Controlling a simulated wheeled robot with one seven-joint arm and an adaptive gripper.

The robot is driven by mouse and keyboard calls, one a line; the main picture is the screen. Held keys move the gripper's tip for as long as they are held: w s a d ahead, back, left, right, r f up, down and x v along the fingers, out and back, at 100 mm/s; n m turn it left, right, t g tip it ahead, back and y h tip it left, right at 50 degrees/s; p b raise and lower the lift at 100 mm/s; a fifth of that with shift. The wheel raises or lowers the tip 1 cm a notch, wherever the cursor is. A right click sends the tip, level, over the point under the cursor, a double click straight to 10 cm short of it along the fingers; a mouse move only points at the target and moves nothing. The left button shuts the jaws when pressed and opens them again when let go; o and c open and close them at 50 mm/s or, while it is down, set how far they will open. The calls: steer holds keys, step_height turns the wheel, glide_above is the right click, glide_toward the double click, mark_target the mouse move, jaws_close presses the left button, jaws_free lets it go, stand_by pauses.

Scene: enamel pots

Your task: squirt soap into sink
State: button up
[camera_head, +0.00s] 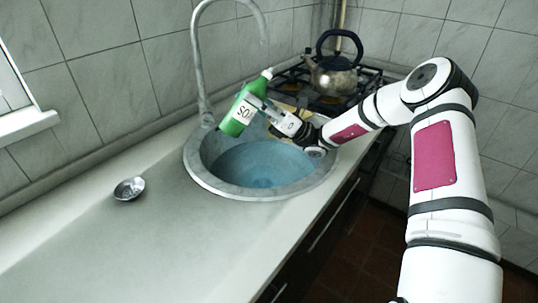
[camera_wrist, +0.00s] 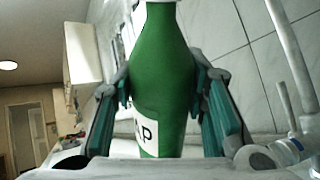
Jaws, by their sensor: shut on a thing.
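A green soap bottle (camera_head: 236,122) with a white label and a white cap is held tilted above the left part of the round sink (camera_head: 200,174). Its cap end points up and to the right in the head view. My gripper (camera_head: 262,107) is shut on the bottle from the right. In the wrist view the bottle (camera_wrist: 163,60) stands between the two fingers of my gripper (camera_wrist: 165,95), with part of its label showing. The sink basin looks blue inside, and no soap stream shows.
A grey faucet (camera_head: 197,60) arches over the sink at the back, close to the bottle. A kettle (camera_head: 333,75) stands on the stove behind. The front left counter is clear.

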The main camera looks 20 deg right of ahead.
steer(key=shift+a+r+m, duration=0.1)
steer(key=shift+r+m, duration=0.2)
steer(key=shift+r, duration=0.1)
steer(key=shift+s+a+r+m+t+y, duration=0.1)
steer(key=shift+r+m+t+y, duration=0.15)
steer(key=shift+t, duration=0.25)
steer(key=shift+a+m+t+y, duration=0.1)
steer(key=shift+m+t+y, duration=0.05)
steer(key=shift+m+t, duration=0.3)
